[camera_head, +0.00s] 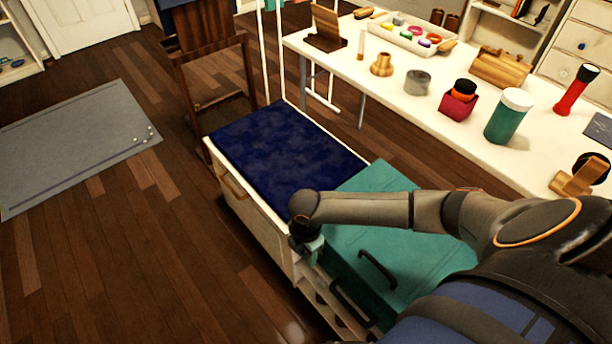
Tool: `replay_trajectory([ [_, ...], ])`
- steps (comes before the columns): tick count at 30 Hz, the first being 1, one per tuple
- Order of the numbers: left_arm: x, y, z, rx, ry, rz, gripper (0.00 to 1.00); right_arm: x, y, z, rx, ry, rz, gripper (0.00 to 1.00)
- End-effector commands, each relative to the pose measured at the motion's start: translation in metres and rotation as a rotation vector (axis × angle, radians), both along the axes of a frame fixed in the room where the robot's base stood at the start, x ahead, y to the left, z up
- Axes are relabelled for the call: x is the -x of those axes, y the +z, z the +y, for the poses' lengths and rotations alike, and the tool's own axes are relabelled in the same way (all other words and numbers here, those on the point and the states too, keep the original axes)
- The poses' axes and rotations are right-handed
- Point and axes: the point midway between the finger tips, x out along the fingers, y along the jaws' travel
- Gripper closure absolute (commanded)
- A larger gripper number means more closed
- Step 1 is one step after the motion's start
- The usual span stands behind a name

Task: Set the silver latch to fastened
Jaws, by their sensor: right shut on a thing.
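A teal case (353,195) with black handles lies on the near right part of the white cart (255,213). My right arm comes in from the right across the case. My right gripper (310,250) points down at the case's front left corner and is shut on a small part there. That part appears to be the silver latch, but the gripper and wrist hide it, so its setting cannot be seen. My left gripper is not in view.
A dark blue pad (275,152) covers the far part of the cart. A wooden chair (210,60) stands beyond the cart.

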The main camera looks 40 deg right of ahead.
Motion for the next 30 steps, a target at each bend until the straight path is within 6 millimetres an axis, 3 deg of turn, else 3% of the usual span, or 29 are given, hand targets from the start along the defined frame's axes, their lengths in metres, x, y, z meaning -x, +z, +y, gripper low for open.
replay_trajectory([
  [14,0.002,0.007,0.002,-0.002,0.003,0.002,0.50,0.000,0.001,0.000,0.040,0.001,-0.001,1.00],
  [24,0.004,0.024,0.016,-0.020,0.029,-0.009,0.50,0.000,-0.005,-0.002,0.252,0.000,-0.017,1.00],
  [30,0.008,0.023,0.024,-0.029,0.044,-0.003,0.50,0.000,-0.012,-0.006,0.390,0.000,-0.028,1.00],
])
